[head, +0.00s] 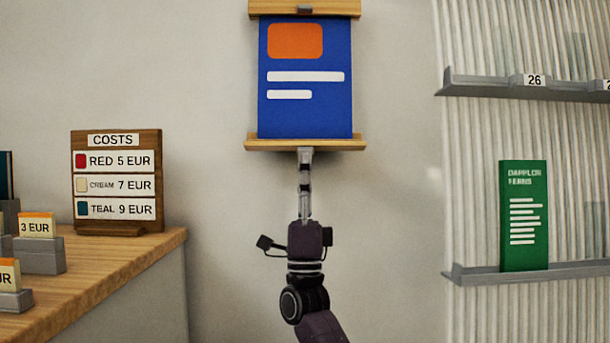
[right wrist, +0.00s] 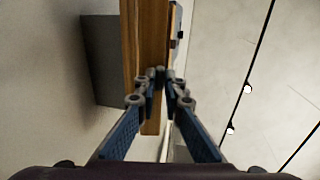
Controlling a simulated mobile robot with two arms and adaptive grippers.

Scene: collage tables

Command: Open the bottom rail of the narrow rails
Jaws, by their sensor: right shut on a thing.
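The narrow rails hold a blue poster (head: 305,105) with an orange block and white bars on the wall. The wooden bottom rail (head: 262,144) runs along the poster's lower edge. The top rail (head: 335,8) is at the upper picture edge, with a small dark clip at its middle. My right gripper (head: 305,158) reaches up from below and is shut on the bottom rail near its middle. In the right wrist view the rail (right wrist: 150,40) stretches away past the fingertips (right wrist: 158,82). I cannot tell whether the bottom rail is open or closed. My left gripper is not in view.
At left, a wooden counter (head: 130,262) bears a COSTS board (head: 117,222) and several price cards in grey holders. At right, grey shelves (head: 480,90) are fixed to a ribbed wall; a green booklet (head: 524,220) stands on the lower one. The wall around the poster is bare.

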